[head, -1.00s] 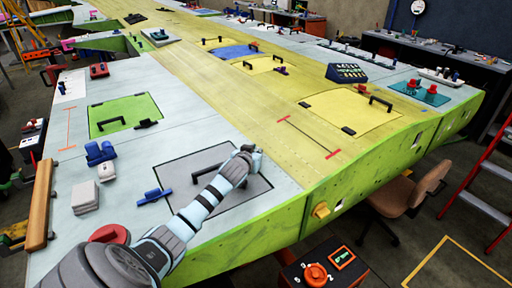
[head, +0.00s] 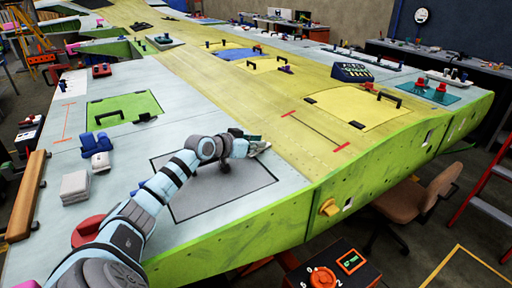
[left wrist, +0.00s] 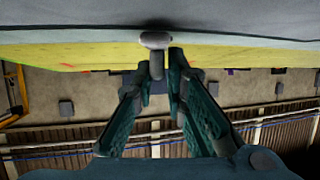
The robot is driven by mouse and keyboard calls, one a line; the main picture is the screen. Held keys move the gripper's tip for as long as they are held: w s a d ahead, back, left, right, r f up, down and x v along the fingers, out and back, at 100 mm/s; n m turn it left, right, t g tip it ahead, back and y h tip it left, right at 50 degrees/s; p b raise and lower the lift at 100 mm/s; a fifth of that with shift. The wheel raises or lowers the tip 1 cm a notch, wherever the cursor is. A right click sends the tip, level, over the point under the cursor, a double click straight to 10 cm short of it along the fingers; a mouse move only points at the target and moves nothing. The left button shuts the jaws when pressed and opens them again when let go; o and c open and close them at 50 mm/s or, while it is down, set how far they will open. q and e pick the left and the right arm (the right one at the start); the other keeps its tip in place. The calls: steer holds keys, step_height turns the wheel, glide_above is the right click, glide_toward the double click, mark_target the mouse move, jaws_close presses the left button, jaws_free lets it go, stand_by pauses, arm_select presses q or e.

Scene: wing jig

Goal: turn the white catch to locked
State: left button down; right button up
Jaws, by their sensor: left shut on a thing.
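My left gripper (head: 256,147) reaches over the grey panel (head: 210,204) on the wing, with its tip at the panel's right edge. In the left wrist view the two green fingers (left wrist: 164,72) are closed around the short grey stem of the white catch (left wrist: 155,40). The catch's rounded pale head shows just beyond the fingertips, against the wing's surface. In the head view the gripper mostly hides the catch, and I cannot tell its turned position. My right gripper is not in view.
My left arm crosses the grey panel and covers most of a blue part there. A green panel (head: 108,116) with a black handle, blue blocks (head: 97,144) and white blocks (head: 75,187) lie to the left.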

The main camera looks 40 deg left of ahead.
arm_select(q)
steer(key=shift+d+f, duration=0.1)
steer(key=c, duration=1.7)
jaws_free()
step_height(320, 180, up, 10)
steer(key=shift+w+r, duration=0.1)
